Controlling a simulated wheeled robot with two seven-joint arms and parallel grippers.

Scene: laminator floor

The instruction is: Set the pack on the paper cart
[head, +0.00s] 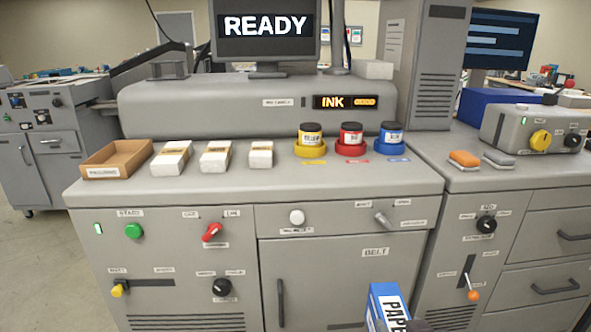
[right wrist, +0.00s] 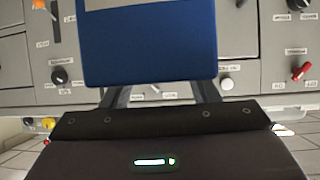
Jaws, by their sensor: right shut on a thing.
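The pack is a blue box with a white label reading "PAPE" (head: 384,306), at the bottom edge of the head view, in front of the grey cabinet. In the right wrist view the blue pack (right wrist: 150,45) fills the top middle. My right gripper (right wrist: 160,95) is shut on it, with one dark finger on each side. In the head view only a dark bit of the right gripper (head: 416,326) shows beside the pack. The pack is held up in front of the cabinet. I cannot make out a paper cart in either view. My left gripper is out of view.
The grey console (head: 240,185) stands ahead, with knobs and switches on its front. On top are a cardboard tray (head: 117,160), three white banded packs (head: 215,157) and three ink jars (head: 351,138). A grey wheeled machine (head: 55,150) stands at left; open floor lies before it.

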